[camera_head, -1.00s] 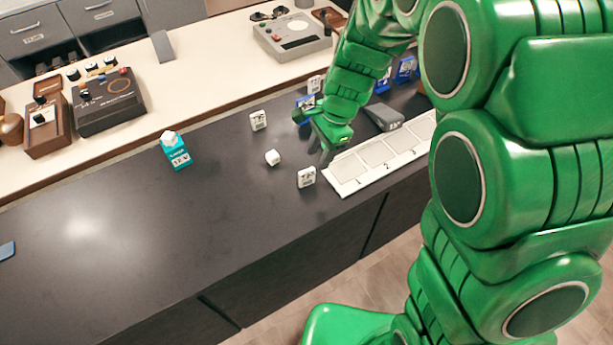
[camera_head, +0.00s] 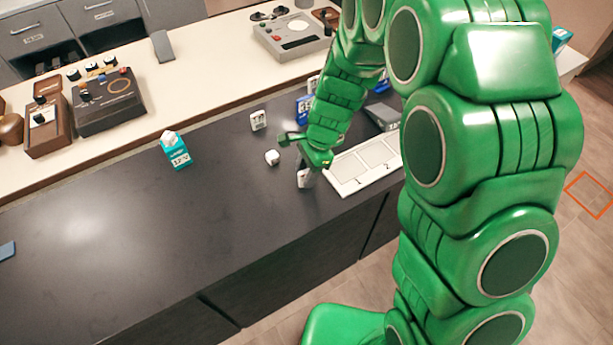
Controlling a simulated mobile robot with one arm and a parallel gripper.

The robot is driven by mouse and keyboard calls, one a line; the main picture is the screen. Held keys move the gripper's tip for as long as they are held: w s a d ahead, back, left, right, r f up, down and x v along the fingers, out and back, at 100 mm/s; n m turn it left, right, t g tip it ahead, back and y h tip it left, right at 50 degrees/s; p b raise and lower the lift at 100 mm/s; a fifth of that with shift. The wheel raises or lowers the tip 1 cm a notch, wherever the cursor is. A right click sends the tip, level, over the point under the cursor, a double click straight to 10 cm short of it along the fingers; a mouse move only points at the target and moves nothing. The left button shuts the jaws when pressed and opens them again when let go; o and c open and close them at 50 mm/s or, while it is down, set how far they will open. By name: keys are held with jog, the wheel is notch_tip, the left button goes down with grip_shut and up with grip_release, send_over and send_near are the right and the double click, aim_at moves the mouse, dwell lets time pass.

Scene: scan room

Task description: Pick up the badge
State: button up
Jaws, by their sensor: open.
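Several small upright cards or blocks with dark print stand on the black counter (camera_head: 130,235); I cannot tell for sure which is the badge. One white printed piece (camera_head: 304,179) is near the counter's front edge, partly hidden by my gripper (camera_head: 294,158). My gripper is open, just above and around the top of this piece; contact is unclear. Another white printed piece (camera_head: 259,120) stands farther back. Blue-and-white pieces (camera_head: 304,108) are partly hidden behind my arm. A flat blue item (camera_head: 7,250) lies at the far left edge.
A white numbered tray (camera_head: 346,173) lies just right of my gripper, with a grey device (camera_head: 382,116) behind it. A small white cube (camera_head: 272,157) is to the left.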

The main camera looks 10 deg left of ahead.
jog(key=shift+x, duration=0.8)
grip_shut()
jog(key=shift+r, duration=0.1)
jog(key=shift+w+r, duration=0.1)
jog(key=shift+r, duration=0.4)
notch_tip(320, 180, up, 2)
jog(key=shift+r, duration=0.2)
jog(key=s+d+r, duration=0.7)
jog(key=s+r, duration=0.2)
jog(key=s, duration=0.3)
jog(key=shift+d+r, duration=0.2)
jog(key=shift+r, duration=0.05)
